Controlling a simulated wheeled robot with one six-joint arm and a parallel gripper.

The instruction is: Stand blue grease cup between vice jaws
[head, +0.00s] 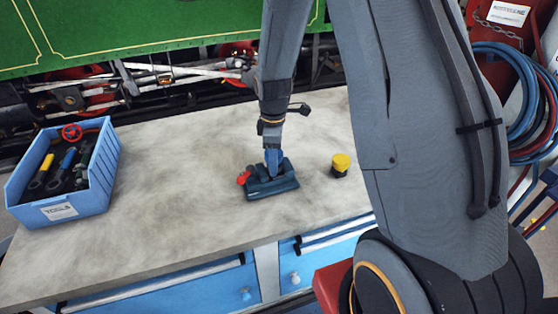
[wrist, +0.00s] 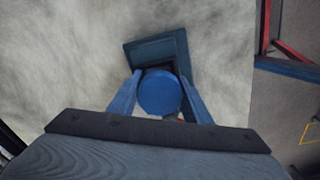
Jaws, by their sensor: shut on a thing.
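The blue grease cup (wrist: 159,94) is between the blue fingers of my gripper (wrist: 160,97) in the wrist view, seen from above as a round blue top. My gripper is shut on it. The dark blue-grey vice (head: 272,187) stands on the bench, and my gripper (head: 272,160) is right over its middle in the head view. In the wrist view the vice (wrist: 150,48) shows beneath and beyond the cup. The cup hides most of the jaw gap. I cannot tell whether the cup touches the vice's floor.
A yellow-topped dark cup (head: 340,164) stands on the bench to the right of the vice. A blue tool box (head: 104,171) with several tools stands at the left. The grey bench top (head: 170,205) is clear between them.

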